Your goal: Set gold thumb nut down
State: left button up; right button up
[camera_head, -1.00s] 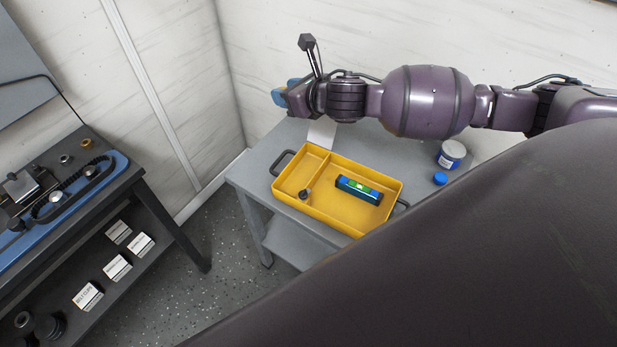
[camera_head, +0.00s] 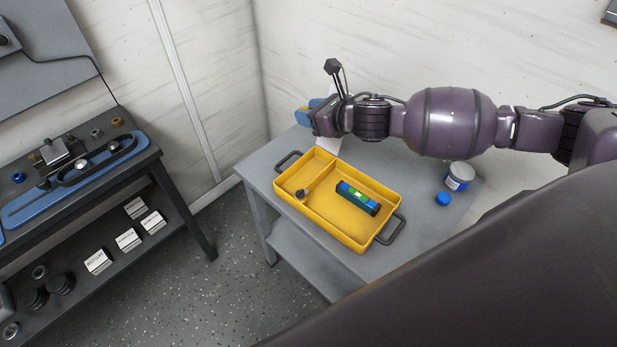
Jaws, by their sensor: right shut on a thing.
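My right gripper (camera_head: 306,113) is at the left end of the purple arm, above the back edge of the grey table (camera_head: 410,225), near the wall. It is shut; blue parts show at its end with a small gold-yellow patch, which looks like the gold thumb nut (camera_head: 301,118), mostly hidden. The gripper is up and behind the yellow tray (camera_head: 345,239), apart from it. My left gripper is not in view.
The tray holds a blue-green level (camera_head: 358,198) and a small dark knob (camera_head: 302,194) in its left compartment. A white-blue jar (camera_head: 459,176) and blue cap (camera_head: 443,199) stand right. The dark bench (camera_head: 150,157) carries a blue fixture (camera_head: 75,180). Floor lies between.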

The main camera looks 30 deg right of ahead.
notch_tip(320, 180, down, 16)
jog(key=b, duration=0.2)
jog(key=shift+f+b, duration=0.1)
jog(key=shift+b, duration=0.2)
notch_tip(320, 180, down, 3)
jog(key=shift+f+b, duration=0.2)
jog(key=shift+b, duration=0.15)
jog(key=shift+f, duration=0.4)
jog(key=shift+f, duration=0.1)
